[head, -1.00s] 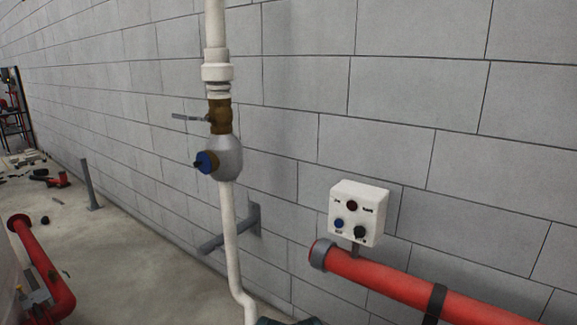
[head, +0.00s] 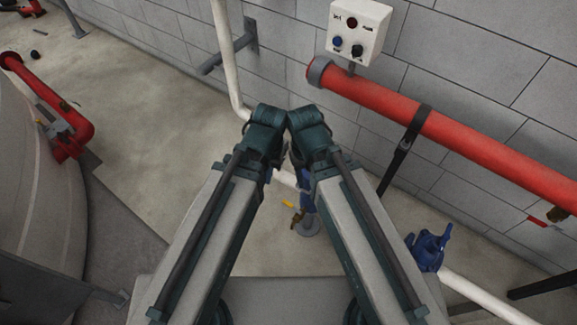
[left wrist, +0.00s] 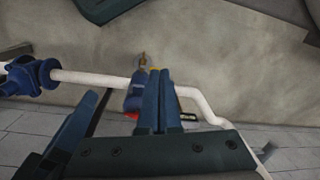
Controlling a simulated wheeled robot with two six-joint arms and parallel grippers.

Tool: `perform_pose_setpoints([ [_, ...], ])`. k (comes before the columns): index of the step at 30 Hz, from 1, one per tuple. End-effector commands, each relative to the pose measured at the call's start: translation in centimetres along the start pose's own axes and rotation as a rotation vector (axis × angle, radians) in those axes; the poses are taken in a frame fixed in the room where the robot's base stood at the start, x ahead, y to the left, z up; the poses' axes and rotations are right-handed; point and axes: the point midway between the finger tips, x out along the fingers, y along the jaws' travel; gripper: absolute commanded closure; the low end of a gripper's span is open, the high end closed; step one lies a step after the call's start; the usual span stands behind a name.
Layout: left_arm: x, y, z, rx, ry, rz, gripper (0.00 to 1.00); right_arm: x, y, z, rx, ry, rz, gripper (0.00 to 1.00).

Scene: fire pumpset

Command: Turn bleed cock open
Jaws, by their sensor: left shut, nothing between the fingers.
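A small brass cock (head: 297,216) with a yellow lever (head: 288,205) sits low at a blue body (head: 308,196) on the white pipe, seen between my two arms in the head view. In the left wrist view the brass cock (left wrist: 143,60) and yellow lever (left wrist: 155,71) show just beyond my left gripper (left wrist: 158,75). Its fingers are together and empty, and they overlap the blue body (left wrist: 134,96) in that view. I cannot tell whether they touch it. In the head view my arms hide the grippers; my right gripper does not show.
A red pipe (head: 440,128) runs along the block wall, with a white control box (head: 358,30) above its end. A blue valve (head: 429,248) sits on the white pipe to the right. A grey tank (head: 35,190) stands at left. Bare floor (head: 170,130) lies between.

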Motion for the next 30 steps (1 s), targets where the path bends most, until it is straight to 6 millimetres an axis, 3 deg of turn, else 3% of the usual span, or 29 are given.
perform_pose_setpoints([
  [1, 2.6, 0.2, -0.7, 0.007, 0.009, 0.007, 1.0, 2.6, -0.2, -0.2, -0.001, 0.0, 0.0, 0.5],
  [6, 8.5, 0.7, -3.0, 0.05, 0.06, 0.035, 1.0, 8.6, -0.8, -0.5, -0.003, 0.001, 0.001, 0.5],
  [24, 27.3, 1.9, -11.4, 0.195, 0.263, 0.109, 1.0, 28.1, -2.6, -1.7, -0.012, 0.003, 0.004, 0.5],
  [30, 32.7, 2.0, -13.9, 0.234, 0.33, 0.121, 1.0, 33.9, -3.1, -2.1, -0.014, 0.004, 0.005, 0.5],
])
